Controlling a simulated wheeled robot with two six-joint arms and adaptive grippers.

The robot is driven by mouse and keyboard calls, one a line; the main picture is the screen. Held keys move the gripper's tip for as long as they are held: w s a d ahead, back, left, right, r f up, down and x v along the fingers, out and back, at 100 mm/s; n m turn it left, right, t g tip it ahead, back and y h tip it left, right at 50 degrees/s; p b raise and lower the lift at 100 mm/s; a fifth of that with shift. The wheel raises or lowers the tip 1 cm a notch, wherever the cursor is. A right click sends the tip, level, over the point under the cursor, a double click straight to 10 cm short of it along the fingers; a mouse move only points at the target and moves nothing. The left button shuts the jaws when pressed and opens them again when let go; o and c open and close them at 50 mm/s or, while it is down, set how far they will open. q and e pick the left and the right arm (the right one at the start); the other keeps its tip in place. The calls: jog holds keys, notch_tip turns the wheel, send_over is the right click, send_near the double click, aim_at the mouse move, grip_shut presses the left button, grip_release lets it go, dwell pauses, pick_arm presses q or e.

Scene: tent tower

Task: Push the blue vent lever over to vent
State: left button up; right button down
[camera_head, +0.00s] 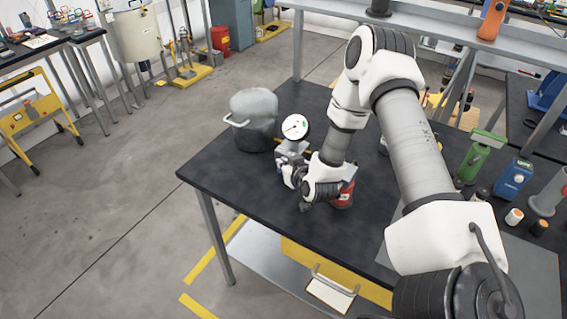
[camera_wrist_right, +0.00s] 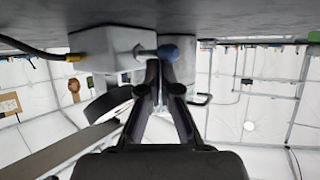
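The vent lever is a grey rod with a blue ball end (camera_wrist_right: 168,52) in the right wrist view. It sticks out sideways from a light grey valve block (camera_wrist_right: 108,50), which appears upside down there. In the head view a round white dial gauge (camera_head: 295,127) sits on top of the block, and my right wrist and arm largely hide the lever. My right gripper (camera_wrist_right: 160,68) looks shut and empty. Its fingertips are close to the ball, and I cannot tell whether they touch it. My left gripper is not in view.
A grey pot with a handle (camera_head: 254,108) stands behind the gauge on the dark table (camera_head: 240,182). A red can (camera_head: 343,195) is beside my right wrist. Green (camera_head: 478,158) and blue (camera_head: 513,178) tools stand at the right. The table's front left is clear.

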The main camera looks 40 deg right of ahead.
jog(key=shift+w, duration=0.1)
dwell(0.4)
jog(key=shift+w+d, duration=0.2)
jog(key=shift+w, duration=0.55)
jog(key=v, duration=1.2)
